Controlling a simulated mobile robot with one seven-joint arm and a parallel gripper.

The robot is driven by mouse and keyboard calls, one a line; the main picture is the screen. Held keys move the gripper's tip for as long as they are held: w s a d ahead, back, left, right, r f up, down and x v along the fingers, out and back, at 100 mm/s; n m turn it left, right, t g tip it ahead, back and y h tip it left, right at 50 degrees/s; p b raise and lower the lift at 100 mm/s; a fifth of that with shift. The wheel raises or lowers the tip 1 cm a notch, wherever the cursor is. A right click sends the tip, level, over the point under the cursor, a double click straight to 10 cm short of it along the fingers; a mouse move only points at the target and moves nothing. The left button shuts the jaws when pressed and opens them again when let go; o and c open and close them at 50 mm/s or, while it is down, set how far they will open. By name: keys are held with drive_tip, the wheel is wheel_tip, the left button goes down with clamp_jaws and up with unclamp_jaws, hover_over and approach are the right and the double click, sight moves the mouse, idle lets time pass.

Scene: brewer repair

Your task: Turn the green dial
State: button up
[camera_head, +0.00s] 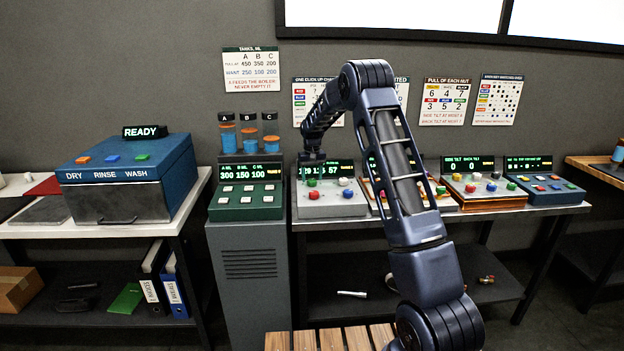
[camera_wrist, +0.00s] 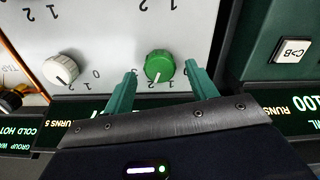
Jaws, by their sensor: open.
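The green dial (camera_wrist: 160,66) is a ribbed round knob with a white pointer mark, on a light grey panel with printed numbers around it. In the wrist view it sits between and just beyond the tips of my gripper (camera_wrist: 162,78), whose two green fingers are apart. I cannot tell whether a finger touches the dial. In the head view my gripper (camera_head: 312,162) is over the grey panel box (camera_head: 330,208), and the green dial (camera_head: 312,182) shows just below it.
A white dial (camera_wrist: 61,69) is beside the green one in the wrist view. In the head view, a red dial (camera_head: 348,194) is on the same panel. A green tank console (camera_head: 245,210) stands close on the left, and more panels (camera_head: 485,190) stand on the right.

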sight(312, 180)
wheel_tip(312, 180, up, 10)
drive_tip(key=shift+f, duration=0.25)
idle(0.3)
drive_tip(key=s+d+r+t, duration=0.1)
drive_tip(key=s+d+r, duration=0.4)
drive_tip(key=s, duration=0.4)
drive_tip(key=s+d+r+m+t, duration=0.1)
drive_tip(key=s+d+r, duration=0.2)
drive_tip(key=s+r, duration=0.45)
drive_tip(key=s+d+r, duration=0.5)
drive_tip(key=s, duration=0.5)
drive_tip(key=s+d+f+t, duration=0.1)
drive_tip(key=s+d+f, duration=0.1)
drive_tip(key=s, duration=1.2)
drive_tip(key=s+d+f+m+t, duration=0.1)
drive_tip(key=s+d+f, duration=0.2)
drive_tip(key=s, duration=1.1)
drive_tip(key=shift+s+d+f+t, duration=0.25)
drive_tip(key=shift+s+f+t, duration=0.1)
drive_tip(key=shift+f, duration=0.15)
